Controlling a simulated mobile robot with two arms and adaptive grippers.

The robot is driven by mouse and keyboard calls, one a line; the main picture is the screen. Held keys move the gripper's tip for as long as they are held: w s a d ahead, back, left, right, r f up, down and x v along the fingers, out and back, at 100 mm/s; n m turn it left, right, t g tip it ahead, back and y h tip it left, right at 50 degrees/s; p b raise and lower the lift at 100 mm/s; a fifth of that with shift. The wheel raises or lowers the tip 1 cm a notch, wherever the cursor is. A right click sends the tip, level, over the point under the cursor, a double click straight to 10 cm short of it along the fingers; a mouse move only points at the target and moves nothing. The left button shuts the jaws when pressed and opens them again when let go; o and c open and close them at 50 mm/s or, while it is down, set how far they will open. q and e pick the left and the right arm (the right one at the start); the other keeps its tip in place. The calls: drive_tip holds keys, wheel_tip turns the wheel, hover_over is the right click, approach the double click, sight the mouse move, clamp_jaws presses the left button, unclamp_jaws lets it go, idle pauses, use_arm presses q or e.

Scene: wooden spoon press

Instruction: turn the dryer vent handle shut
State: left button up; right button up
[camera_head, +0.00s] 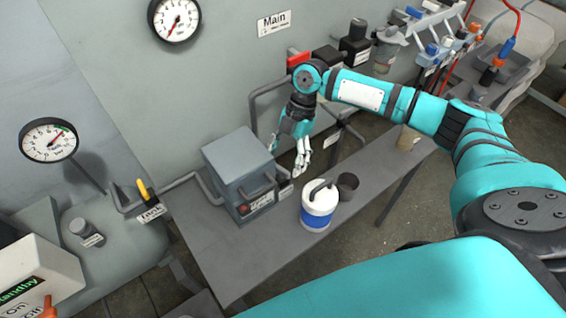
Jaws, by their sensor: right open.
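My right gripper (301,168) hangs down from its arm, open and empty, between a grey box (231,162) and a white and blue container (319,208). No contact with either is clear. The box stands on the bench and carries a small grey lever, a red part and labels on its front. A yellow handle (145,189) stands upright on the pipe at the left, above a small label. A red handle (298,61) is on the wall pipe behind my wrist. The labels are too small to tell which handle is the dryer vent's. My left gripper is out of view.
The grey bench (225,255) is clear at its front. A dark cup (347,186) stands beside the container. Gauges (49,140) are at the left and top. A white standby box (40,275) is at lower left. Bottles and red hoses fill the upper right.

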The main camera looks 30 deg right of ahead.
sight(282, 172)
drive_tip(key=shift+x, duration=1.1)
drive_tip(key=shift+a+f, duration=0.2)
drive_tip(key=shift+f, duration=0.15)
drive_tip(key=shift+c, duration=0.3)
